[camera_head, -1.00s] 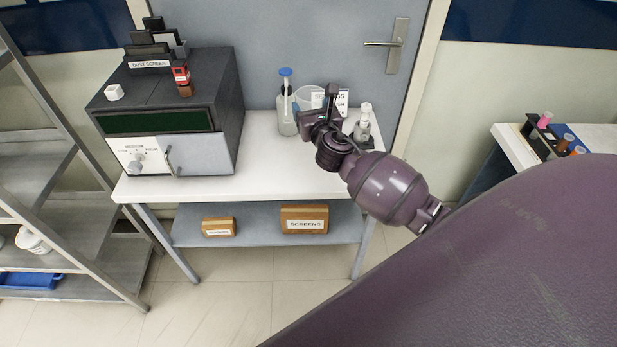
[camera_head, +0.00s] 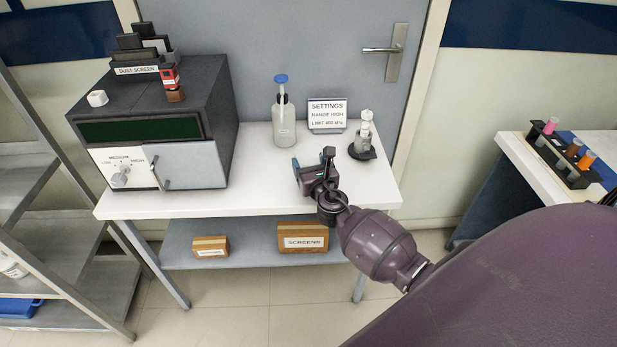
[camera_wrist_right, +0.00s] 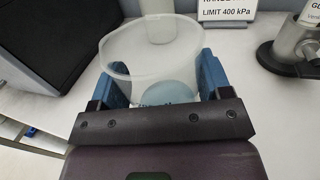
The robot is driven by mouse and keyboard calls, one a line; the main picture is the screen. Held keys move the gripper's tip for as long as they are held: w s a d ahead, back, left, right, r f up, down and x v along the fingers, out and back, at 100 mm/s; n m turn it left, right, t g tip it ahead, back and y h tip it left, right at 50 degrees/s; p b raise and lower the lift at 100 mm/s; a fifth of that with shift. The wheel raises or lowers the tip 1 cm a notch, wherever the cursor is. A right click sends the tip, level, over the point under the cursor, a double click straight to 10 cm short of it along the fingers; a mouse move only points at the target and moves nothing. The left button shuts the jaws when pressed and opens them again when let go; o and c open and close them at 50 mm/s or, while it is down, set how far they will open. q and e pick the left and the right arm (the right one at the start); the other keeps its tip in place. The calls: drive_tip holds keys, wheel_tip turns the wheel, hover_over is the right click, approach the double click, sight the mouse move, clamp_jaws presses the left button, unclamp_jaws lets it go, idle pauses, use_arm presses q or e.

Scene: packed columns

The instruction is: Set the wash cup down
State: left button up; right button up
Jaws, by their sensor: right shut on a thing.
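The wash cup (camera_wrist_right: 146,62) is a clear, wide-mouthed cup, seen in the right wrist view between the two blue fingers of my right gripper (camera_wrist_right: 157,82). The gripper is shut on it. A pale blue round patch shows low in the cup. In the head view my right gripper (camera_head: 313,165) is over the front part of the white table (camera_head: 235,204); the cup cannot be made out there. I cannot tell whether the cup's base touches the tabletop. My left gripper is not in view.
A dark machine (camera_head: 170,125) fills the table's left. Bare tabletop lies between machine and gripper.

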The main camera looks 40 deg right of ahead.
wheel_tip(320, 180, down, 4)
drive_tip(key=shift+r+b, duration=0.1)
drive_tip(key=shift+b, duration=0.9)
drive_tip(key=shift+f, duration=0.25)
drive_tip(key=shift+r, duration=0.15)
drive_tip(key=shift+f, duration=0.2)
drive_tip(key=o, duration=0.5)
drive_tip(key=shift+b, duration=0.3)
drive_tip(key=o, duration=0.4)
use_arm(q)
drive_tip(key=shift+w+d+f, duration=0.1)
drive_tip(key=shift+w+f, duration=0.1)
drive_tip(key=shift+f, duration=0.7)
